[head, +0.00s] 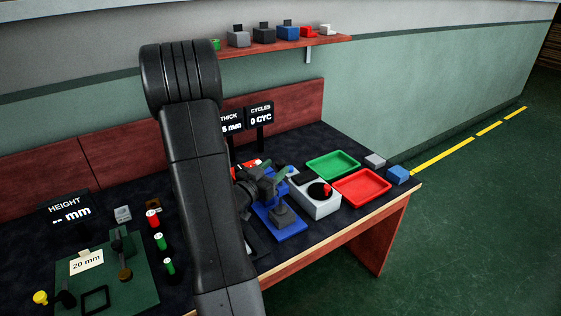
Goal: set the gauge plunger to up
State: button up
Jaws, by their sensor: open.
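The height gauge (121,246) stands on a green plate (147,292) at the lower left, behind a "20 mm" label (86,262). It has a dark upright part and a dark rounded knob (125,273) low in front. Which part is the plunger, and whether it is up or down, I cannot tell. The HEIGHT display (68,213) behind it reads "-- mm". My gripper (270,181) is partly hidden beside my arm, well right of the gauge and over the blue fixture. It is open; its fingers are hard to separate from the fixture, and nothing is visibly held.
Red-topped and green-topped cylinders (160,242) stand right of the gauge plate. A yellow knob (40,297) is at its left. A blue fixture (287,228), white box (318,204), green tray (333,164) and red tray (361,187) occupy the right. My arm crosses the middle.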

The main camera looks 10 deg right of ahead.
aim_at(278, 165)
jog(key=shift+x, duration=1.9)
grip_shut()
